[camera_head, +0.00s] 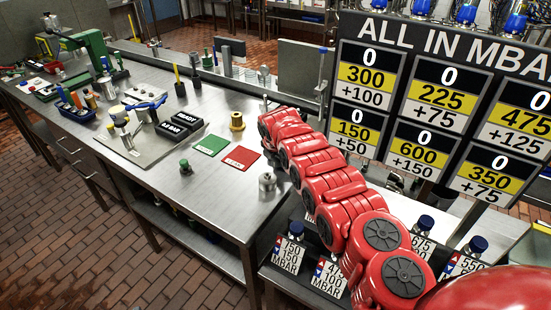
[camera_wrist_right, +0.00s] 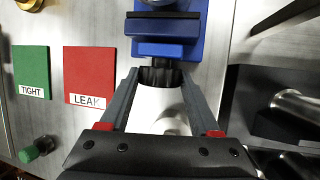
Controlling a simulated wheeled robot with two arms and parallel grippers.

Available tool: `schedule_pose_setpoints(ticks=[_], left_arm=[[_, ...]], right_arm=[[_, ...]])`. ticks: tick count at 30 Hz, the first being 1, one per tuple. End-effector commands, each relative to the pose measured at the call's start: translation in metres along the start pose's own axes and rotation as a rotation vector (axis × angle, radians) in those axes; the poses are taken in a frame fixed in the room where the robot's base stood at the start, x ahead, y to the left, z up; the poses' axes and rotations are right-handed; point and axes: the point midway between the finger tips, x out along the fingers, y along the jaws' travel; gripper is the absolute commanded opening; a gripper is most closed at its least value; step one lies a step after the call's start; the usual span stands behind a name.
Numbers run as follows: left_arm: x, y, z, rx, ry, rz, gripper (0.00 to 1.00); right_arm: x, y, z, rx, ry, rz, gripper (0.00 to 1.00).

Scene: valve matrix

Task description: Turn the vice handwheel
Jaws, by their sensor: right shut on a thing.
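The blue vice (camera_wrist_right: 165,32) is at the top middle of the right wrist view. A dark ribbed part, which looks like its handwheel (camera_wrist_right: 160,76), sticks out toward me. My right gripper (camera_wrist_right: 159,82) is shut on this handwheel, with one grey finger on each side. A pale metal piece (camera_wrist_right: 172,122) shows between the fingers, below the handwheel; how they relate is unclear. In the head view my red right arm reaches over the bench and hides the vice and the fingertips. My left gripper is not in view.
A red LEAK mat (camera_head: 240,157) and a green TIGHT mat (camera_head: 210,144) lie left of my arm. A brass part (camera_head: 237,121), a green-topped knob (camera_head: 185,167) and a silver part (camera_head: 268,183) stand nearby. Number boards (camera_head: 415,100) rise at the right.

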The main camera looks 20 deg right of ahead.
Motion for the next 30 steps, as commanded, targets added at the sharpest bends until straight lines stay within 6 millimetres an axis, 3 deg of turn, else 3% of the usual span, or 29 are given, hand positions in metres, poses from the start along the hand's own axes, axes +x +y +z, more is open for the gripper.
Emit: schedule_pose_setpoints(ticks=[10, 20, 25, 30], left_arm=[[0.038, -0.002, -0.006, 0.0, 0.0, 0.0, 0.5], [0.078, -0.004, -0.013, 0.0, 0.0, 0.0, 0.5], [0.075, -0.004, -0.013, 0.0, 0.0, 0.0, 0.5], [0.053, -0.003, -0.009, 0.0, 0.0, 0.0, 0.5]], right_arm=[[-0.006, -0.004, 0.004, 0.039, 0.001, 0.081, 0.08], [-0.004, -0.007, 0.003, 0.121, 0.0, 0.275, 0.08], [0.003, -0.01, 0.001, 0.168, -0.001, 0.385, 0.08], [0.007, -0.011, 0.0, 0.202, -0.005, 0.473, 0.07]])
